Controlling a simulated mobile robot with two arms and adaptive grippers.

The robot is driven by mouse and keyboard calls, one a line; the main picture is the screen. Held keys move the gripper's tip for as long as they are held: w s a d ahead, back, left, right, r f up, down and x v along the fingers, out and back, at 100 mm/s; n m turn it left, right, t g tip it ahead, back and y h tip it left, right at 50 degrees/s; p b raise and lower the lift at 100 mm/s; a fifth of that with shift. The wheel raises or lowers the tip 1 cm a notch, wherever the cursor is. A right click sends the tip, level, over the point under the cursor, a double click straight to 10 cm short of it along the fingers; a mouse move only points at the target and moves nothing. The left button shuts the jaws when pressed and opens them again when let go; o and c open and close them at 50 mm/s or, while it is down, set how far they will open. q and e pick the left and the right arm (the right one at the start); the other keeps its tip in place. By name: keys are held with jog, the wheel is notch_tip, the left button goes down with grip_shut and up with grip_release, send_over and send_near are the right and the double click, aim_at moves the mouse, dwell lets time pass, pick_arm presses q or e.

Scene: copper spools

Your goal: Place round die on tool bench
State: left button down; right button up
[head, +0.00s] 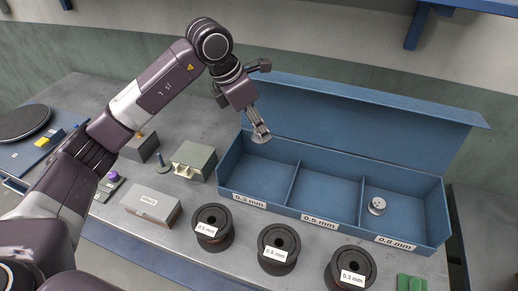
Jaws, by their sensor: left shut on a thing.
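My left gripper (257,122) is shut on a small silver round die (261,135). It holds the die in front of the left end of the blue box (341,227), near the 0.3 mm compartment. Whether the die touches the box cannot be told. A second silver round die (377,206) lies in the right compartment, labelled 0.8 mm. The grey tool bench (175,236) carries the box. My right gripper is out of view.
Three dark spools, labelled 0.5 mm (212,227), 0.8 mm (279,248) and 0.3 mm (350,268), stand before the box. A grey labelled box (150,205) and a grey-green block (195,161) stand left. A green piece (411,283) lies at right.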

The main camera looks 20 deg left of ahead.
pick_arm(q)
notch_tip(320, 180, up, 2)
jog(key=shift+r, duration=0.15)
jog(key=shift+s+f+m, duration=0.2)
jog(key=shift+s+m, duration=0.2)
jog(key=shift+m, duration=0.1)
jog(key=s+f+m+g+y, duration=0.1)
jog(key=s+f+m+g, duration=0.1)
jog(key=s+m, duration=0.4)
jog(key=s+a+f+m+g+y, duration=0.1)
jog(key=s+f+m+g, duration=0.1)
jog(key=s+m, duration=0.5)
jog(key=s+f+m+g, duration=0.3)
jog(key=s+m, duration=0.3)
jog(key=m, duration=0.5)
jog(key=shift+s+a+m+g+y, duration=0.15)
jog(key=shift+s+m+g+y, duration=0.15)
jog(key=shift+s+y, duration=0.1)
jog(key=shift+s+a+m, duration=0.15)
jog(key=shift+s+m, duration=0.2)
jog(key=shift+m, duration=0.15)
jog(key=shift+f, duration=0.1)
